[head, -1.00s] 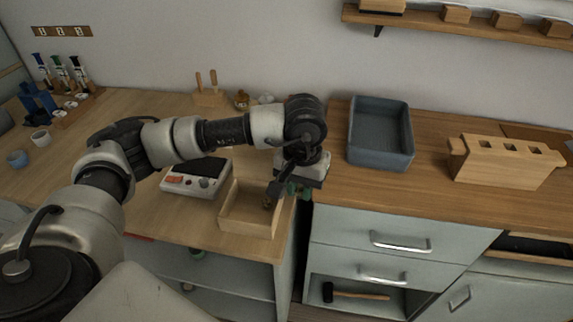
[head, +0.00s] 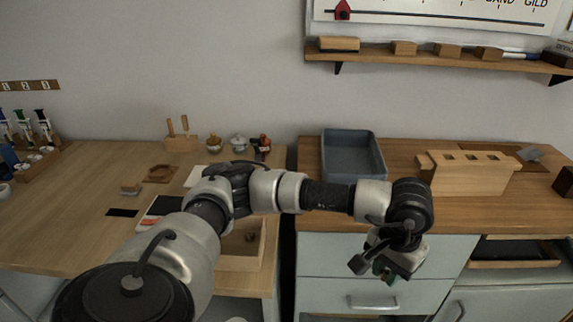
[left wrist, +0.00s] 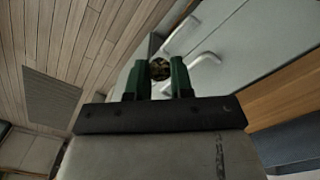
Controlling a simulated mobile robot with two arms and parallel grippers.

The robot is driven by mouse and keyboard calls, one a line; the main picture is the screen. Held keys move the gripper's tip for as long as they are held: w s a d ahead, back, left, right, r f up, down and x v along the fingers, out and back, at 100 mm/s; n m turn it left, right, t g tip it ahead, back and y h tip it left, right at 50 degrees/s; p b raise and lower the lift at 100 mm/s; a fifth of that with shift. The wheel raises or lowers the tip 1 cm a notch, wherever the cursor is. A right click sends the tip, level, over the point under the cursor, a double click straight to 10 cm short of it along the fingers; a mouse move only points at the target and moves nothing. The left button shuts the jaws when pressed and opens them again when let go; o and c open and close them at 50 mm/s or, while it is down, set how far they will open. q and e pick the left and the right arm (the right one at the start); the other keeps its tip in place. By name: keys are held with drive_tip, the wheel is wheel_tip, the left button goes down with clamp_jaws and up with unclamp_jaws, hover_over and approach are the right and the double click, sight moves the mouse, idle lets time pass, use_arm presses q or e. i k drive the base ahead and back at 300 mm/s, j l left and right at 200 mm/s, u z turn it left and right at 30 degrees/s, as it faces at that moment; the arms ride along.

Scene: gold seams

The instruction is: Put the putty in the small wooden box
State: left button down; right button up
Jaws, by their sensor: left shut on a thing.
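The small wooden box (head: 240,263) stands at the front right of the left worktop, partly hidden behind my left arm. A small dark brown lump (head: 250,237) lies inside it. My left gripper (head: 381,272) is out in front of the drawers, well to the right of the box. In the left wrist view its green fingers (left wrist: 158,80) are shut on a small round, dark mottled thing (left wrist: 160,68). I cannot tell for sure whether this thing or the lump is the putty. My right gripper is not in view.
A grey-blue bin (head: 352,165) and a slotted wooden block (head: 468,174) stand on the right worktop. Small pots, one gold-brown (head: 213,142), stand at the back of the left worktop. A dark gap separates the two worktops. Drawers (head: 350,255) are behind my gripper.

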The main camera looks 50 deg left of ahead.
sight(230, 252)
drive_tip(key=k+j+z, duration=0.1)
drive_tip(key=z, duration=0.4)
drive_tip(key=k+z, duration=0.2)
drive_tip(key=z, duration=0.25)
drive_tip(key=k+j+u, duration=0.1)
drive_tip(key=k+u, duration=0.35)
drive_tip(key=k+j+u, duration=0.2)
drive_tip(key=u, duration=0.2)
